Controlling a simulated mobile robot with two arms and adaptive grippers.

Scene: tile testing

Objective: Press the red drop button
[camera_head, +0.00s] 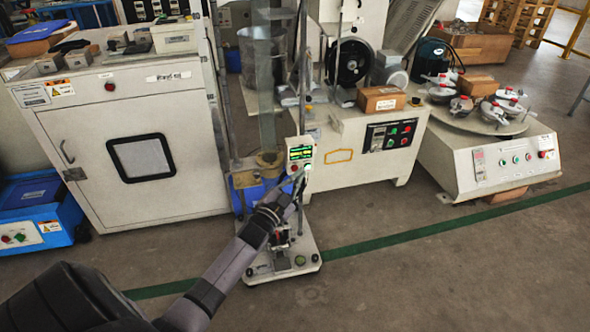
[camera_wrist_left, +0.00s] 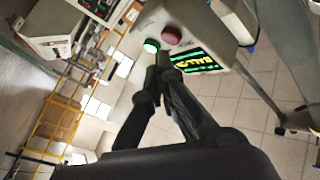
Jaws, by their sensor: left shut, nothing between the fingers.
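The red button (camera_wrist_left: 171,35) is a round dome on a pale control box (camera_wrist_left: 208,40) in the left wrist view. Beside it are a lit green button (camera_wrist_left: 151,46) and a green-and-black display (camera_wrist_left: 199,62). In the head view the control box (camera_head: 301,146) sits on the drop tester's upright, and my left gripper (camera_head: 299,181) is just below its display. The left wrist view shows my left gripper (camera_wrist_left: 163,62) shut and empty, fingertips just below the red button in the picture. Whether they touch the box cannot be told. My right gripper is not in view.
The drop tester's base plate (camera_head: 284,262) stands on the floor under my left arm. A white cabinet (camera_head: 186,192) is to the left. A white bench (camera_head: 352,172) and a turntable machine (camera_head: 500,165) are to the right. The floor at front right is clear.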

